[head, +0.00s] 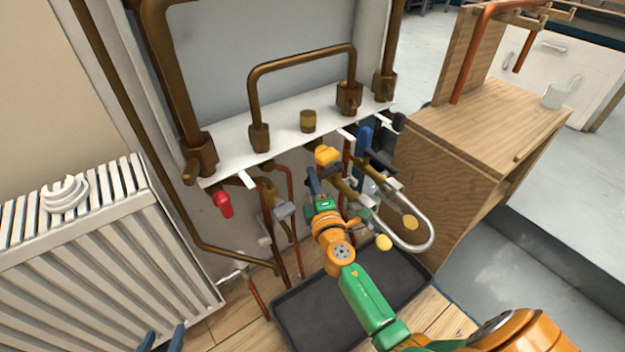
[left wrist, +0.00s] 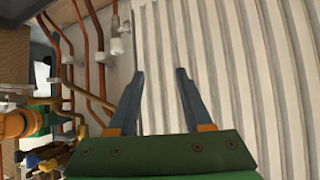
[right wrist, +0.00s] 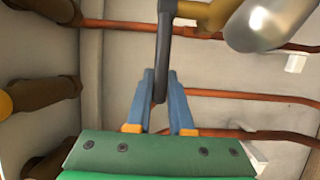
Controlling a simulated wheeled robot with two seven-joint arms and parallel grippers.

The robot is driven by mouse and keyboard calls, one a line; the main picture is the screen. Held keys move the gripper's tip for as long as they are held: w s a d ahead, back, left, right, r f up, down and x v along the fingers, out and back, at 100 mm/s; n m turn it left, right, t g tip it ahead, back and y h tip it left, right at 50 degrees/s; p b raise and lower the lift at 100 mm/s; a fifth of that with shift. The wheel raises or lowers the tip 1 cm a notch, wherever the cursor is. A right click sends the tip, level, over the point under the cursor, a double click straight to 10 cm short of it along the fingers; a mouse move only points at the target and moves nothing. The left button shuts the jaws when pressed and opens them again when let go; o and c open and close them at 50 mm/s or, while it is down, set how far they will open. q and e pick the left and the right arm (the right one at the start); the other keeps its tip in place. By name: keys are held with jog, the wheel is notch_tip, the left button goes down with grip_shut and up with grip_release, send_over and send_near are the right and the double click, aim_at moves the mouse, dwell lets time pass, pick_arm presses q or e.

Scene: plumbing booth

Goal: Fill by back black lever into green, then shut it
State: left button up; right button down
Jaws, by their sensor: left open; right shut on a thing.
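My right gripper (head: 313,178) is among the pipework below the white shelf. In the right wrist view its blue fingers (right wrist: 160,85) are shut on the lower end of a black lever (right wrist: 164,45), which hangs down from a brass valve (right wrist: 192,10). In the head view this gripped lever cannot be told apart from the fingers. Other black handles (head: 380,160) show to the right of the gripper. My left gripper (head: 163,340) is low at the left, open and empty; its fingers (left wrist: 158,75) face the radiator. I see no green container; the green parts in view are mine.
Red (head: 222,204), yellow (head: 326,155) and blue (head: 365,137) handles surround the pipes. A curved silver pipe (head: 425,235) stands right of my right gripper. A black tray (head: 310,310) lies on the floor. A white radiator (head: 100,240) is left; a wooden cabinet (head: 450,185) is right.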

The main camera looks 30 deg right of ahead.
jog(key=s+n+y, duration=0.1)
jog(key=y, duration=0.1)
jog(key=s+n+y, duration=0.1)
jog(key=y, duration=0.1)
jog(key=shift+d+n+t, duration=0.2)
jog(key=shift+n+t, duration=0.1)
jog(key=shift+n, duration=0.1)
jog(key=c, duration=0.8)
grip_release()
jog(key=s, duration=0.7)
